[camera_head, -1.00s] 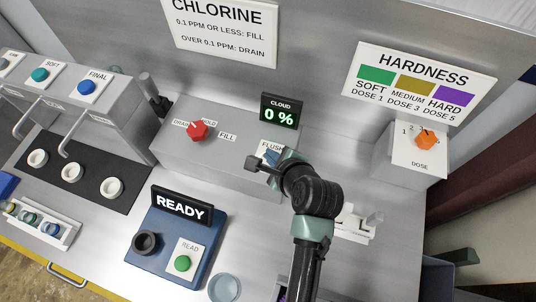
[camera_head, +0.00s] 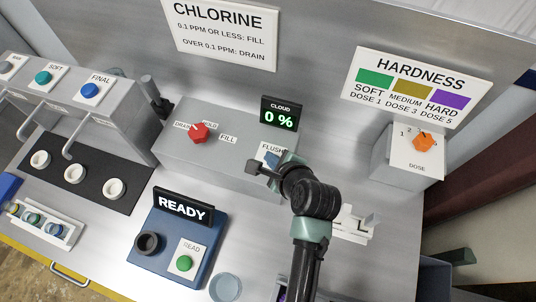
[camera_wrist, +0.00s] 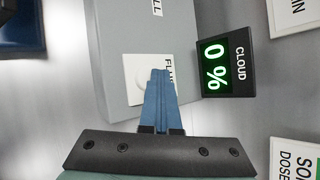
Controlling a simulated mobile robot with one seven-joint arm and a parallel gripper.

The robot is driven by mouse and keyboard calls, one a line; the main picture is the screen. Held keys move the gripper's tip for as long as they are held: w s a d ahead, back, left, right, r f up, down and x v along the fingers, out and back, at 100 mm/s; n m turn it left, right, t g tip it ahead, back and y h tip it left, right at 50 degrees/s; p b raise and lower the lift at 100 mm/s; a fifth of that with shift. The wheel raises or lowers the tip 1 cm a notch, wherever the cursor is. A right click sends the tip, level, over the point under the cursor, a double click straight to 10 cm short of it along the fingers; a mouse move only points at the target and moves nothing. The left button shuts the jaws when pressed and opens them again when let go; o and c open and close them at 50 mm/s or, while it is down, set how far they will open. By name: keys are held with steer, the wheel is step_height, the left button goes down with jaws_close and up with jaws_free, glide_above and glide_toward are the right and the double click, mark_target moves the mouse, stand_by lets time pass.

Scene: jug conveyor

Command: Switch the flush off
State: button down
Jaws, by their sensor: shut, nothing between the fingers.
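The white flush plate (camera_head: 264,148) is on the top right of the grey box, below the cloud display in the head view. Its label is partly covered by my gripper. My gripper (camera_head: 271,157) is over this plate, its blue fingers shut with nothing between them. In the wrist view the fingertips (camera_wrist: 160,73) lie across the flush plate (camera_wrist: 136,75) and its lettering. The switch lever itself is hidden behind the fingers. I cannot tell whether they touch it or which way it is set.
The cloud display (camera_head: 282,114) reads 0 % and stands just behind the flush plate. A red drain/hold/fill knob (camera_head: 199,133) is on the same box to the left. A reader (camera_head: 182,204) showing READY stands in front. The dose box (camera_head: 409,157) is at right.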

step_height(320, 180, up, 6)
steer(key=p, duration=0.7)
steer(key=shift+r, duration=0.15)
stand_by(0.5)
steer(key=w+r+n+t+h+b, duration=0.1)
steer(key=w+r+n+t+b, duration=0.3)
steer(key=r, duration=0.9)
steer(key=w+r+n+t+h+b, duration=0.1)
steer(key=w+r+n+t+b, duration=0.35)
steer(key=r, duration=0.85)
steer(key=s+r+n+t+h+b, duration=0.1)
steer(key=s+r+n+t, duration=0.4)
steer(key=r, duration=0.8)
steer(key=s+r+n+t+b, duration=0.2)
steer(key=s+r+n+t, duration=0.3)
steer(key=r, duration=0.8)
steer(key=s+n, duration=0.3)
steer(key=s, duration=0.1)
steer(key=shift+s+a+n+h+b, duration=0.35)
steer(key=shift+s+h+b, duration=0.05)
